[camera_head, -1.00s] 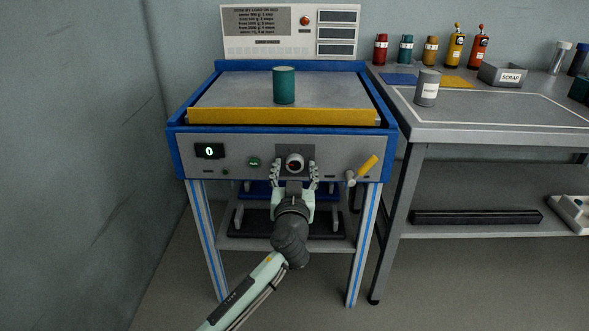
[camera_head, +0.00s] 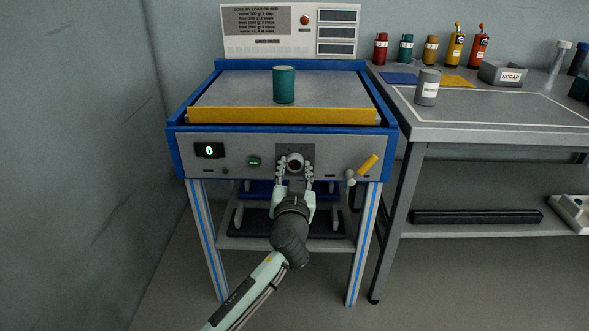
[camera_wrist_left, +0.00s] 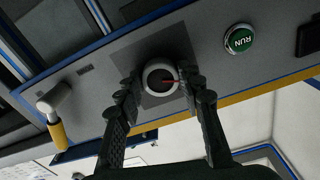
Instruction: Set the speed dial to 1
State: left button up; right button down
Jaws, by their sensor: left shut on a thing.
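The speed dial (camera_head: 295,161) is a round knob with a pale rim, a dark face and a red pointer mark, on a dark plate in the middle of the machine's front panel. It also shows in the left wrist view (camera_wrist_left: 160,78), where the red mark points to the picture's right. My left gripper (camera_head: 295,167) is shut on the dial, one finger on each side of it. No number scale around the dial is readable. The display (camera_head: 209,151) on the panel reads 0. My right gripper is not in view.
A green RUN button (camera_head: 254,162) sits left of the dial, and a yellow-handled lever (camera_head: 368,165) sits to its right. A teal cylinder (camera_head: 284,85) stands on the machine's bed. A workbench (camera_head: 480,131) with bottles and a SCRAP bin (camera_head: 502,74) stands at right.

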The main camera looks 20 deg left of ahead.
pick_arm(q)
jog(key=shift+m, duration=1.7)
jog(key=shift+m+p, duration=0.3)
jog(key=shift+m, duration=0.1)
jog(key=shift+m+p, duration=0.55)
jog(key=shift+m, duration=1.65)
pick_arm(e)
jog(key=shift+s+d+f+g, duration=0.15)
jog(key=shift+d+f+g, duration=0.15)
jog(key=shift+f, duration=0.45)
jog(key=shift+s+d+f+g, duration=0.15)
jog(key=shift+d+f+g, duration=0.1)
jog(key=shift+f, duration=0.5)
pick_arm(q)
jog(key=o, duration=1.2)
jog(key=shift+c, duration=0.2)
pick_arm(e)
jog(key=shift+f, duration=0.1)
